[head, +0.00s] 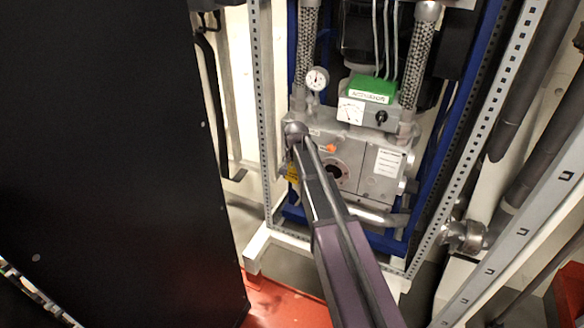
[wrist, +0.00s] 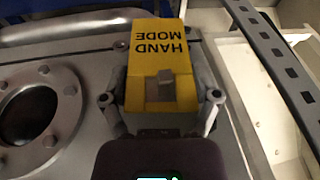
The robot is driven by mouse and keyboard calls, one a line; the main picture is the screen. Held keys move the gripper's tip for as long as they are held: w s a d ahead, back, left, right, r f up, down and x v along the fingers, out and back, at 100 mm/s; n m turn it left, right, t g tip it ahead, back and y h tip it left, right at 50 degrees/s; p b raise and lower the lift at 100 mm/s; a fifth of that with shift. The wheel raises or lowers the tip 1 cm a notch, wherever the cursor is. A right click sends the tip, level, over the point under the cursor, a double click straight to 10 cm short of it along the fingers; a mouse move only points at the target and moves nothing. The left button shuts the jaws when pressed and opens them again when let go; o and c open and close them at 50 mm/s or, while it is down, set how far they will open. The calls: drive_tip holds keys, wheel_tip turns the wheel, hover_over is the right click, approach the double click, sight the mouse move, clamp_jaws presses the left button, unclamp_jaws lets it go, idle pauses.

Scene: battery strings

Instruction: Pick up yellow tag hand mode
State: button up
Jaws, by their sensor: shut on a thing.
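The yellow tag (wrist: 160,55) reads "HAND MODE" in black and appears upside down in the wrist view. A small grey peg sticks up in its lower part, and a grey block lies under its near end. My gripper (wrist: 160,98) is shut on the tag, with one finger at each side of its lower end. In the head view, a yellow patch of the tag (head: 292,173) shows left of my arm on the grey machine (head: 380,150). My arm hides most of the gripper there. I cannot tell whether the tag still touches the machine.
A round flange with bolts (wrist: 30,115) lies left of the gripper in the wrist view. A perforated metal upright (wrist: 272,65) stands to the right. In the head view, a gauge (head: 317,79) and a green-topped actuator (head: 371,90) sit above. A large black panel (head: 110,160) fills the left.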

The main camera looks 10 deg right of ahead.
drive_tip(key=shift+r+p, duration=0.3)
drive_tip(key=shift+r, duration=0.2)
drive_tip(key=s+a, duration=1)
drive_tip(key=s, duration=0.4)
drive_tip(key=shift+s+a+f, duration=0.15)
drive_tip(key=shift+s+a, duration=0.15)
drive_tip(key=shift+a, duration=0.05)
wheel_tip(320, 180, up, 25)
drive_tip(key=p, duration=2.4)
drive_tip(key=shift+f, duration=0.15)
drive_tip(key=shift+s+d, duration=0.15)
